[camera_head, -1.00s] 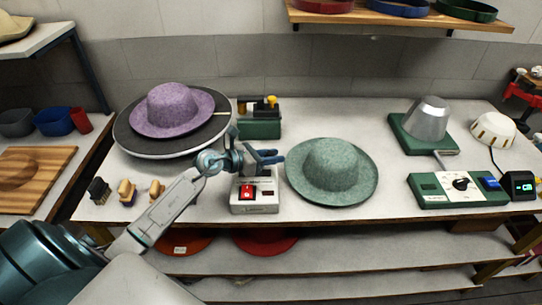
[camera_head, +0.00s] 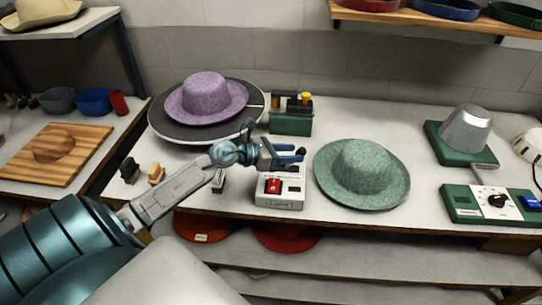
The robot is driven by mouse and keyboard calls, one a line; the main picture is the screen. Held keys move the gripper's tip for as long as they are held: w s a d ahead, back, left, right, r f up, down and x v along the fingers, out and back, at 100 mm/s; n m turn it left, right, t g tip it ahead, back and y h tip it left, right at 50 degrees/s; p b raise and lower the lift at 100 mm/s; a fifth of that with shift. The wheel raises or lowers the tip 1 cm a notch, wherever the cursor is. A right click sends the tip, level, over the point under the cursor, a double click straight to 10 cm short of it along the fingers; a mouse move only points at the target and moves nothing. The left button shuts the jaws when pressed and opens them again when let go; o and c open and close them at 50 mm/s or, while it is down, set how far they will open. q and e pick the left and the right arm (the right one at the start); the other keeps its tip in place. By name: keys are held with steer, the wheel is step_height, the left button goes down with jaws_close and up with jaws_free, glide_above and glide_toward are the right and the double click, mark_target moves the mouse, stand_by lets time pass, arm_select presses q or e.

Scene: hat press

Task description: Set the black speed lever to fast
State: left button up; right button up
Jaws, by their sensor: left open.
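My left gripper (camera_head: 296,155) is open and empty. Its blue fingers point right, in front of the back edge of a white control box (camera_head: 280,201). The box has a red switch (camera_head: 273,186) on its left and a small dark slot or display on its right. A black lever cannot be made out clearly on this box; the gripper covers its rear part. Whether the fingers touch the box cannot be told. My right gripper is out of view.
A purple hat (camera_head: 207,97) lies on a round turntable (camera_head: 166,130) behind my left arm. A green hat (camera_head: 362,172) sits close to the box's right. A green block (camera_head: 290,124) with black and yellow parts stands behind. A green-and-white control panel (camera_head: 470,208) is at right.

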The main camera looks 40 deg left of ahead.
arm_select(q)
steer(key=shift+b+v, duration=1.05)
steer(key=shift+v, duration=2)
steer(key=shift+s, duration=0.3)
steer(key=shift+r, duration=0.1)
steer(key=shift+a, duration=0.1)
